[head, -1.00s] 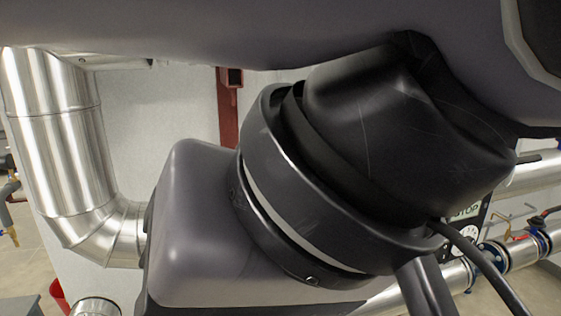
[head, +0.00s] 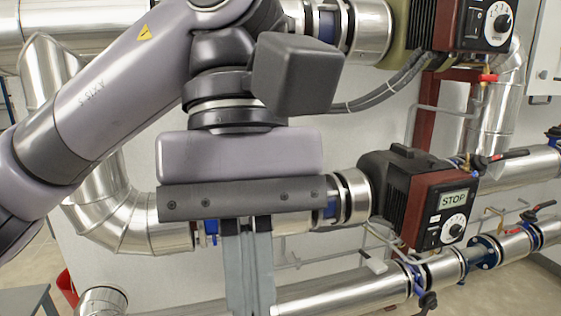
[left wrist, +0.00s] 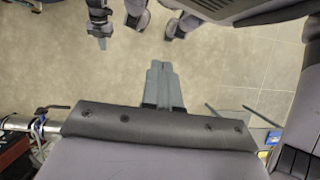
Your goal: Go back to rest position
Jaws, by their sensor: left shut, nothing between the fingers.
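My left gripper (head: 250,308) hangs down in the middle of the head view, in front of the silver pipework. Its two grey fingers are together, with nothing between them. The left wrist view shows the same shut fingers (left wrist: 160,66) over bare floor. Parts of my own body show along the top of the left wrist view. My right arm does not show in the head view.
A large silver pipe elbow (head: 125,225) is at left. A lower pipe (head: 345,292) runs behind the fingers. Open floor (left wrist: 60,70) lies below.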

